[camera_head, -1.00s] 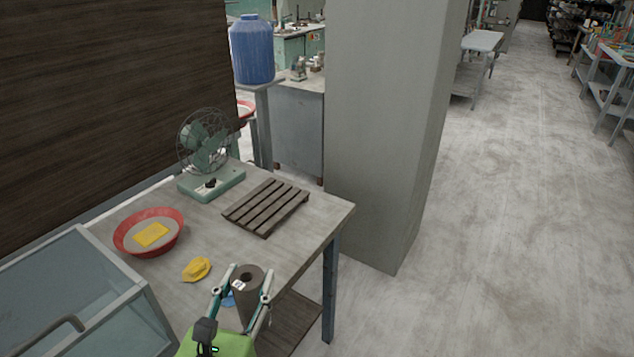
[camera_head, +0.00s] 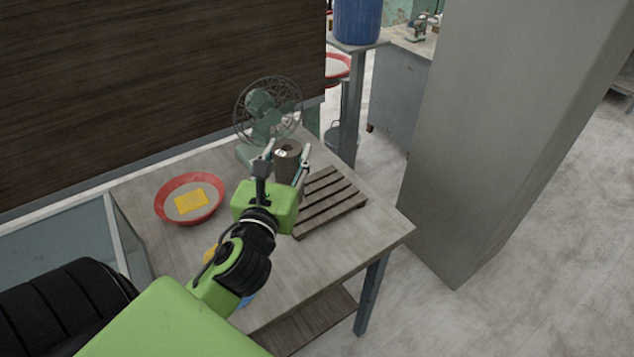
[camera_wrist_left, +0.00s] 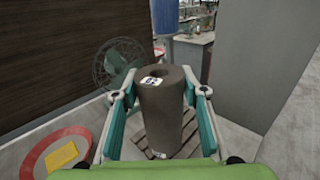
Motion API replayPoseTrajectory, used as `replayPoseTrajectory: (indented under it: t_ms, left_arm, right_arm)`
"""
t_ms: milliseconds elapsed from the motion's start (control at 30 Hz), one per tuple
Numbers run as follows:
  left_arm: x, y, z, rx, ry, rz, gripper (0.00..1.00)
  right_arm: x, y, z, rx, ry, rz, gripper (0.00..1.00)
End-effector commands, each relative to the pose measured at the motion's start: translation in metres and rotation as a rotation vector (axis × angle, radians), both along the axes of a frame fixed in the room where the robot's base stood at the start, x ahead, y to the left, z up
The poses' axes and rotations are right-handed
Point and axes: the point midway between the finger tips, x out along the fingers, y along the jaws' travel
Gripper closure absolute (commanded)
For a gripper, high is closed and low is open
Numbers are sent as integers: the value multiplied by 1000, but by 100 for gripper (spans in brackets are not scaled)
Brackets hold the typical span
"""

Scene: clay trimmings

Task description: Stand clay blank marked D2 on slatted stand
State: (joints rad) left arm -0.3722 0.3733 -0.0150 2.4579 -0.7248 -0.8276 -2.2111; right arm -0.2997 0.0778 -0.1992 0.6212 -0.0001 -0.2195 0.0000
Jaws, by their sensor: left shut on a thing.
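A brown hollow clay cylinder (camera_head: 288,161) with a small white label is held upright in my left gripper (camera_head: 284,168). It fills the middle of the left wrist view (camera_wrist_left: 164,112), between the teal fingers. The label is too small to read with certainty. The slatted stand (camera_head: 330,202), of dark wooden slats, lies on the table. In the left wrist view its slats (camera_wrist_left: 188,143) show behind and below the cylinder. The cylinder is at the stand's far left end in the head view; I cannot tell whether its base touches the slats. My right gripper is not in view.
A green fan (camera_head: 268,112) stands close behind the cylinder. A red bowl (camera_head: 163,214) with a yellow item (camera_head: 191,201) is at the left. A yellow lump on the table (camera_head: 210,254) is mostly hidden by my arm. The table's right front (camera_head: 370,238) is clear; a grey pillar (camera_head: 490,130) rises beyond.

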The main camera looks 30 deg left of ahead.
Motion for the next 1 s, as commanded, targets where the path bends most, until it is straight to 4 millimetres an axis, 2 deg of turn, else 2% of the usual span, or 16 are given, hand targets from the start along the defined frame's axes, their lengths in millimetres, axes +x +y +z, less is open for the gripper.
replayPoseTrajectory:
  t_ms: [200,467,500,600,733,1000]
  left_arm:
    - [38,8,-13,-1,-5,6,100]
    - [90,16,-37,-3,-5,5,100]
    - [95,17,-49,-3,-2,7,100]
    - [108,19,-66,-2,-2,5,100]
    - [122,21,-81,-3,-4,4,100]
    - [134,23,-97,-2,-4,3,100]
  right_arm:
    - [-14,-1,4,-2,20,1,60]
    - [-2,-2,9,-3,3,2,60]
    - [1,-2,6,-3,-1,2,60]
    - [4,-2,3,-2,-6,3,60]
    - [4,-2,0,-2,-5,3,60]
    - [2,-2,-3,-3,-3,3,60]
